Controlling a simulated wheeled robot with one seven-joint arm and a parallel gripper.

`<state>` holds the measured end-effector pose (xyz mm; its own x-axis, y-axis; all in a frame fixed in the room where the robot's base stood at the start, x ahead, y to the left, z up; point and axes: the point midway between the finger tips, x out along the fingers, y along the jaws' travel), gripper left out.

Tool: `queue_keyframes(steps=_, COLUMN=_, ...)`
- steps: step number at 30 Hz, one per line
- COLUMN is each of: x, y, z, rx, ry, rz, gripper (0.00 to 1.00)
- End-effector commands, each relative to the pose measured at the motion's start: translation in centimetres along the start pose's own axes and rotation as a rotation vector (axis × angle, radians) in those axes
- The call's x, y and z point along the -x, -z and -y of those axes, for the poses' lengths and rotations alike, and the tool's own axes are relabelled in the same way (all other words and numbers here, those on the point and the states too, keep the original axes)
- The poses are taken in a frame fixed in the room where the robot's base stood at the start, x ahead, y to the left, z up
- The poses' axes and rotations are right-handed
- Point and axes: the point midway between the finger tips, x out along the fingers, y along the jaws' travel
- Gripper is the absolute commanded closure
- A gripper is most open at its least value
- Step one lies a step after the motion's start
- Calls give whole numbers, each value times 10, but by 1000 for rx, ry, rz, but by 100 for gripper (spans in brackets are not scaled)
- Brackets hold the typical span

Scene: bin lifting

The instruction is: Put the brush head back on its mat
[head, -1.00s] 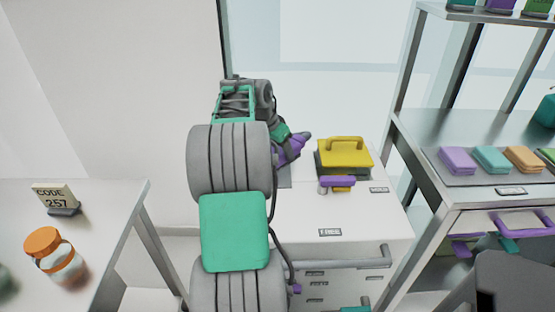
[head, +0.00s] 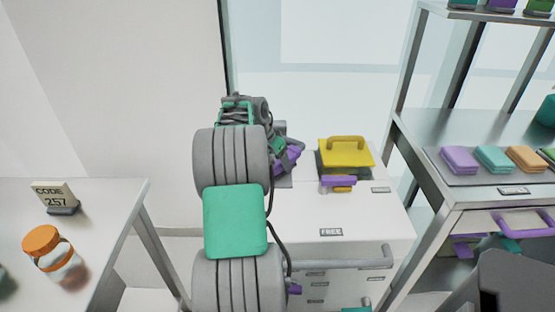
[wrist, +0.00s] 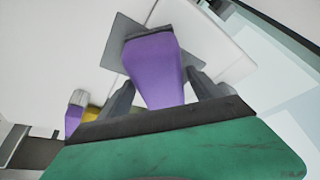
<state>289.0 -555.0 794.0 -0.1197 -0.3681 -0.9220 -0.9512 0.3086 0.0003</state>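The brush head is a purple tapered piece with a dark end band (wrist: 155,65), between my fingers in the wrist view. My gripper (wrist: 160,92) appears shut on it. In the head view my gripper (head: 284,150) is at the back left of the white cabinet, and the purple brush head (head: 287,161) shows partly behind my arm. A flat grey mat (wrist: 118,48) lies behind the brush head in the wrist view; only a sliver of the mat (head: 284,183) shows in the head view. Whether the brush head touches the mat I cannot tell.
A label reading FREE (head: 331,232) is on the white cabinet top (head: 350,215). A metal shelf (head: 440,135) is at right, a table with an orange-lidded jar (head: 50,250) at left.

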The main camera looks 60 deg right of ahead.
Motion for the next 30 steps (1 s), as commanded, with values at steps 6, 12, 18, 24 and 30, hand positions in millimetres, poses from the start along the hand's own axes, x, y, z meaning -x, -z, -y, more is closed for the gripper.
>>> queue_keyframes(steps=6, x=0, y=0, z=0, rx=0, ry=0, rz=0, gripper=20)
queue_keyframes(steps=12, x=11, y=2, z=0, rx=0, ry=1, rz=-1, gripper=20)
queue_keyframes(steps=18, x=59, y=3, z=1, rx=0, ry=4, rz=-3, gripper=20)
queue_keyframes(steps=24, x=106, y=2, z=1, rx=0, ry=1, rz=-1, gripper=20)
queue_keyframes(steps=30, x=124, y=1, z=0, rx=1, ry=0, rz=0, gripper=20)
